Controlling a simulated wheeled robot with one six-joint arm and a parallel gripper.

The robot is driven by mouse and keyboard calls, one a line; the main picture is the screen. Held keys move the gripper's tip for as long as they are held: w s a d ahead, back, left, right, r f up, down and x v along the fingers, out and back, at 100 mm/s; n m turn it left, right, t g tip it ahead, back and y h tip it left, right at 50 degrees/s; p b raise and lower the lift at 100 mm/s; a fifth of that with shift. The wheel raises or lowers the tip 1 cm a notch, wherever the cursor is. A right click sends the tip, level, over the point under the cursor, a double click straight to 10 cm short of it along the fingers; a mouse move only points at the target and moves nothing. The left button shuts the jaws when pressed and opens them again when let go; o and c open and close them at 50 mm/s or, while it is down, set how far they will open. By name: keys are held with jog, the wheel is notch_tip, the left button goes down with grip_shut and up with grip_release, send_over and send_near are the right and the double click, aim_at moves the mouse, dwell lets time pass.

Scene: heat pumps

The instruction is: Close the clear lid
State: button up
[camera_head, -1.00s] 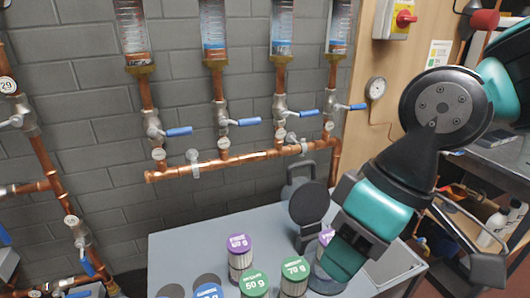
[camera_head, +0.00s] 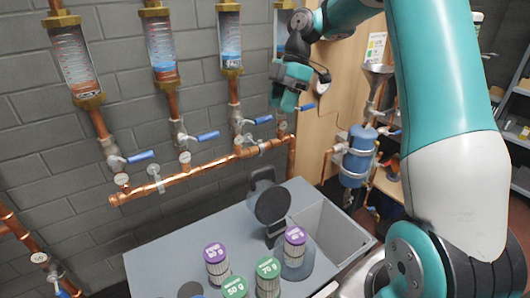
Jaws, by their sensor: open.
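A dark round lid-like disc (camera_head: 273,205) stands raised on a dark hinged stand at the back of the grey bench. I cannot tell whether it is clear. A see-through round container (camera_head: 306,266) sits in front of it, with a purple-capped canister (camera_head: 295,236) in or right behind it. My gripper (camera_head: 284,103) is high up and farther back, in front of the copper pipes and the wooden panel's edge. It is open and appears empty, well apart from the disc.
Several canisters with purple and green caps (camera_head: 268,267) stand on the grey bench (camera_head: 175,255). A grey recessed basin (camera_head: 327,235) lies to the right. Copper pipes (camera_head: 185,180) with blue-handled valves run along the brick wall. A blue cylinder (camera_head: 357,157) stands at right.

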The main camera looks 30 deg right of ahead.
jog(key=x, duration=1.1)
jog(key=d+p+x, duration=0.1)
jog(key=x, duration=0.5)
jog(key=shift+w+f, duration=0.15)
jog(key=shift+f, duration=0.15)
grip_shut()
